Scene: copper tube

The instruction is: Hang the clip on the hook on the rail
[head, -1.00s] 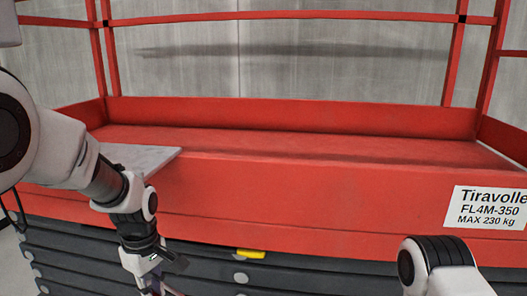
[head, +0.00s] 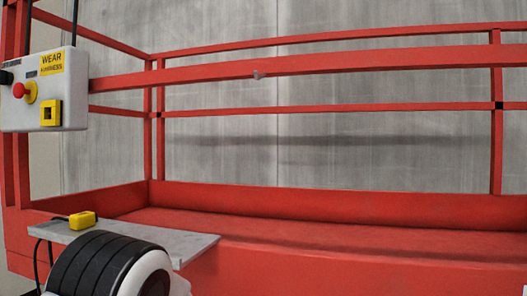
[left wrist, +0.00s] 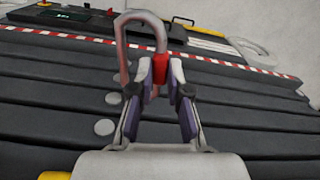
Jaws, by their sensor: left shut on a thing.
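My left gripper (left wrist: 160,88) is shut on the clip (left wrist: 130,42) in the left wrist view. The clip is a grey metal loop with a red part between the fingertips, and its curved end stands out beyond them. A small grey piece, apparently the hook (head: 258,75), shows on the upper red rail (head: 350,63) in the head view. It is too small to see its shape. My left gripper and the clip are outside the head view, where only part of my left arm shows low at the left. My right gripper is in neither view.
A white control box (head: 45,92) with a red button hangs on the rails at the left. A grey shelf (head: 185,243) bears a yellow item (head: 83,219). The red platform floor is clear.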

